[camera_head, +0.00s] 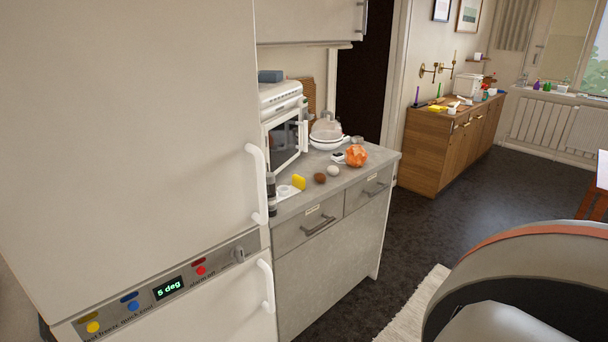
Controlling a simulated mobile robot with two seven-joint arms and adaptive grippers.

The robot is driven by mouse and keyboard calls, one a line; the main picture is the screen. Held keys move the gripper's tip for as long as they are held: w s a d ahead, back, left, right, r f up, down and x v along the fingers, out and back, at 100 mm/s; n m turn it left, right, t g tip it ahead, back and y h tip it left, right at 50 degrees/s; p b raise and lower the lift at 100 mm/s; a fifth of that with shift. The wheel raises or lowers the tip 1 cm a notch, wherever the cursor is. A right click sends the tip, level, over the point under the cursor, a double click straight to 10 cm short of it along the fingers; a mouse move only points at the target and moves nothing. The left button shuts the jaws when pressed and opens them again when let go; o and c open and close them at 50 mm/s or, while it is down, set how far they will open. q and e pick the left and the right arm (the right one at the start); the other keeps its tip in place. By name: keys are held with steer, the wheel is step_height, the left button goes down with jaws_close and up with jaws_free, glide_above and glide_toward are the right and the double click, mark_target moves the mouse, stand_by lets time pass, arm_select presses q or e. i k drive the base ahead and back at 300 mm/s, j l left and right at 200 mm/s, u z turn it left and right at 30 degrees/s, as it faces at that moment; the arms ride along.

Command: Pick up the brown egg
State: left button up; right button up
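The brown egg (320,178) lies on the grey countertop (374,177), near its front edge. A white egg (333,171) lies just to its right and a little behind it. A yellow object (299,182) stands to its left. Neither of my grippers is in view, so I cannot see whether they are open or shut.
A large fridge (130,130) fills the left. A white microwave (284,130) stands behind the eggs. An orange crumpled object (356,156) and a glass-covered dish (326,135) share the counter. A grey and orange rounded form (530,270) fills the lower right. Dark floor (500,185) lies open beyond the counter.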

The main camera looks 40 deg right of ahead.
mark_target(320, 177)
steer(key=l+u, duration=0.35)
steer(key=l, duration=0.6)
steer(key=l+u, duration=0.1)
steer(key=l, duration=0.9)
steer(key=l+u, duration=0.1)
steer(key=l, duration=0.9)
steer(key=k, duration=0.05)
